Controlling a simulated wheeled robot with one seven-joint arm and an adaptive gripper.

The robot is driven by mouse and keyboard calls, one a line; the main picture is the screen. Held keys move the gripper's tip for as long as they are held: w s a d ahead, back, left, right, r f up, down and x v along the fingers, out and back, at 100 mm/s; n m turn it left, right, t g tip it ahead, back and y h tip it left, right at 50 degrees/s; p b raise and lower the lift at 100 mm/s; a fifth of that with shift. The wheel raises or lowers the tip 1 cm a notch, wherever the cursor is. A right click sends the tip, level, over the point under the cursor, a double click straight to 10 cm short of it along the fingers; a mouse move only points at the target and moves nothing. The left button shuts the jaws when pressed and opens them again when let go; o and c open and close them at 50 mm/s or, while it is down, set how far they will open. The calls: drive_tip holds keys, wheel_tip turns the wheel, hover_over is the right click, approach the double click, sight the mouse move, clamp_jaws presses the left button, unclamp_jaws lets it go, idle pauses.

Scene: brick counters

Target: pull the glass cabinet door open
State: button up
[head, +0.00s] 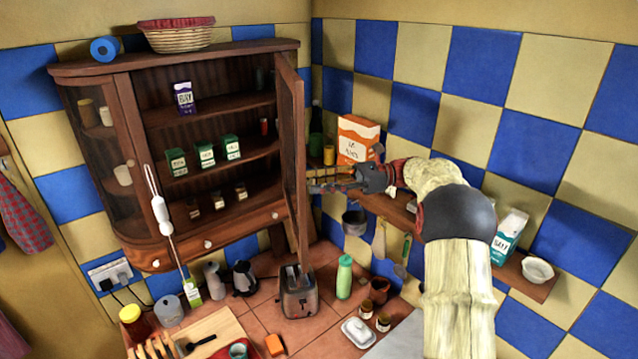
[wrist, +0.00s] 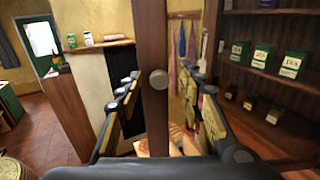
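The cabinet's glass door (head: 299,150) is wooden-framed and stands swung well out from the cabinet (head: 195,50), so the shelves are exposed. My gripper (head: 316,187) is at the right side of the door in the head view, about mid-height. In the wrist view the door's wooden frame (wrist: 153,40) stands upright between my two fingers, with a round pale knob (wrist: 158,79) facing the camera. The fingers are spread, with visible space on both sides of the frame. Whether a fingertip touches the door is not clear.
A shelf (head: 395,212) with an orange box (head: 357,138) and a white bowl (head: 537,269) runs along the right wall, near my arm. Below the door, the counter holds a toaster (head: 298,295) and a green bottle (head: 344,277). Small boxes stand on the cabinet shelves.

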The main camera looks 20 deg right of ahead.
drive_tip(key=v, duration=0.6)
drive_tip(key=shift+d, duration=0.15)
drive_tip(key=shift+s+d, duration=0.1)
drive_tip(key=shift+d, duration=0.45)
